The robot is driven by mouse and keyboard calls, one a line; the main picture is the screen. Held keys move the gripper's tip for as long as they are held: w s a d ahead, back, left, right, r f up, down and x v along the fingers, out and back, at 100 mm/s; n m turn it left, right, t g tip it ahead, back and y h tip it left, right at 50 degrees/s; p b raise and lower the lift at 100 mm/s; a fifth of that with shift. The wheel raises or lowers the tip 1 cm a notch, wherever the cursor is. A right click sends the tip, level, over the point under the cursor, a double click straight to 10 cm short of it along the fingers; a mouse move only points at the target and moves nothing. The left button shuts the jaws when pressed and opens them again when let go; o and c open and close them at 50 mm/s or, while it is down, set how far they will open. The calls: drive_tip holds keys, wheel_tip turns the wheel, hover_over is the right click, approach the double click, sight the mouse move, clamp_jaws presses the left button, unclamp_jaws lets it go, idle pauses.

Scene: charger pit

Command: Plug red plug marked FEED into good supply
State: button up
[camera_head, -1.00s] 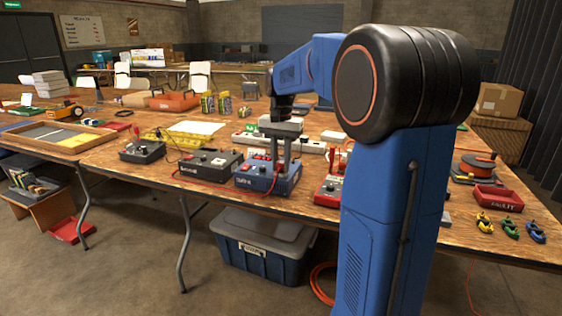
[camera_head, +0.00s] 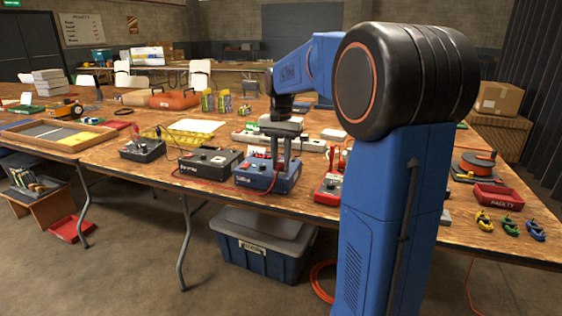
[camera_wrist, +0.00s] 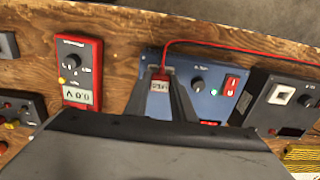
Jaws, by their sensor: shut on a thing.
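The red plug (camera_wrist: 160,84) with a small white label is between the fingertips of my gripper (camera_wrist: 160,92) in the wrist view, and my gripper is shut on it. The label is too small to read surely. The plug is over the left end of the blue supply (camera_wrist: 207,101); I cannot tell whether it is seated. That supply has a black knob, a lit green lamp and a red switch.
A red meter (camera_wrist: 80,60) with a small display stands beside the blue supply. Another dark box (camera_head: 142,151) stands further left. A red cable (camera_wrist: 240,48) runs from the plug past the supplies. A red FAULTY tray (camera_head: 497,197) is at the right.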

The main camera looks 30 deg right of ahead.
drive_tip(key=o, duration=1.4)
drive_tip(key=shift+o, duration=0.2)
drive_tip(key=shift+r, duration=0.1)
drive_tip(key=shift+r, duration=3.65)
